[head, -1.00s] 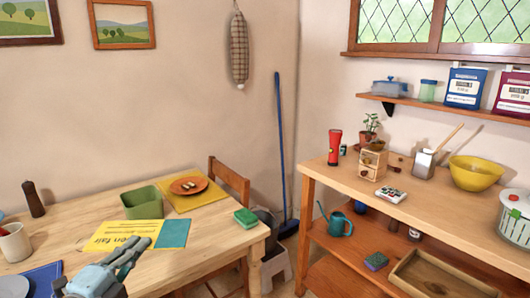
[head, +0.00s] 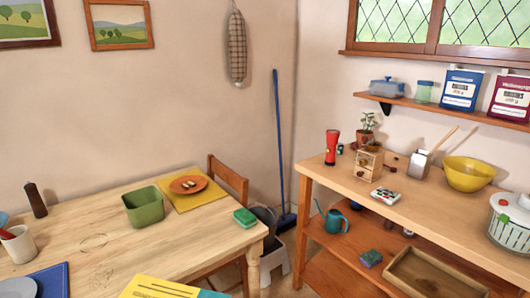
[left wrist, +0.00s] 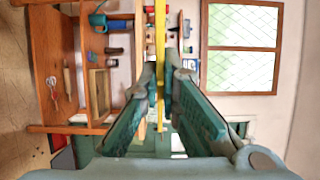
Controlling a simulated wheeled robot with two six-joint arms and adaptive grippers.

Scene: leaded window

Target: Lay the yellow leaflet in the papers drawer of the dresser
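The yellow leaflet (head: 158,289) with a teal end panel shows at the bottom edge of the head view, cut off by the frame. In the left wrist view it appears edge-on as a thin yellow strip (left wrist: 160,45). My left gripper (left wrist: 166,72) is shut on it, with the strip between its two fingers. My left gripper is out of the head view. The right gripper is in neither view. I cannot make out the papers drawer; something pale green shows behind the fingers in the left wrist view, too hidden to identify.
A wooden bench (head: 335,183) with kitchen things and a lower shelf stands right.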

